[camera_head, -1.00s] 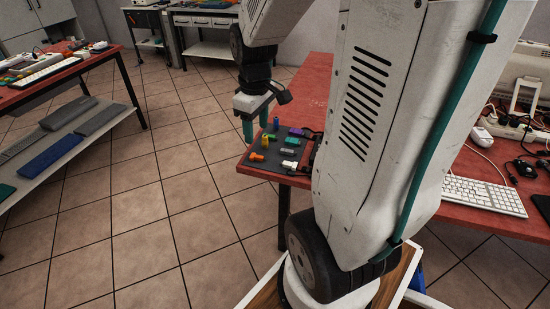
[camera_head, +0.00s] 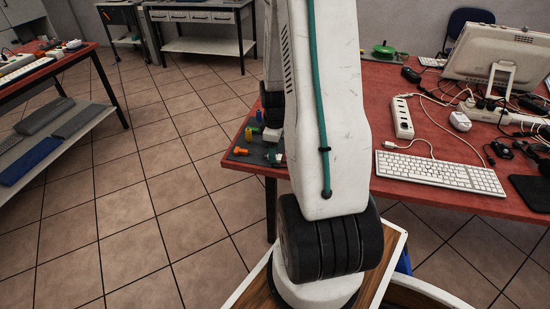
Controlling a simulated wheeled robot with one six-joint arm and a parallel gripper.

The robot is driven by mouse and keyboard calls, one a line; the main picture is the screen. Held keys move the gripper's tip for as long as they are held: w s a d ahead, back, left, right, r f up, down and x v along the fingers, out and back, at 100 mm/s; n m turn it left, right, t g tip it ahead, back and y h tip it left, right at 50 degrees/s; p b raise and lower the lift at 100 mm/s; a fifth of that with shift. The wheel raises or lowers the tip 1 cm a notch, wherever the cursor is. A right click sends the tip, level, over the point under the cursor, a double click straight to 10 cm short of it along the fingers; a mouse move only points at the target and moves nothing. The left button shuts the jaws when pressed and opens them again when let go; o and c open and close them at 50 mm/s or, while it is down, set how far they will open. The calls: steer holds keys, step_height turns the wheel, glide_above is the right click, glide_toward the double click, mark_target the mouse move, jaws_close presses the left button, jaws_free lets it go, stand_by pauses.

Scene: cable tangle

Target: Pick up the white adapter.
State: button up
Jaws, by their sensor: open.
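A small white block-like piece (camera_head: 460,121), which looks like the white adapter, lies on the red table to the right of my arm. It is beside a white power strip, with cables close around it. My gripper (camera_head: 275,156) is mostly hidden behind my arm, over the left end of the red table near the small coloured parts. What shows of it is well to the left of the white adapter and apart from it. Its fingers are open, and no object shows between them.
A white power strip (camera_head: 402,117), a white keyboard (camera_head: 440,172) and a monitor (camera_head: 497,62) stand on the red table (camera_head: 375,85). Loose cables lie around the adapter. Small coloured parts, one orange (camera_head: 240,151), lie at the table's left corner. Tiled floor (camera_head: 150,200) is free on the left.

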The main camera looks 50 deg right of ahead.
steer(key=shift+f, duration=0.85)
jaws_close()
steer(key=shift+r, duration=0.1)
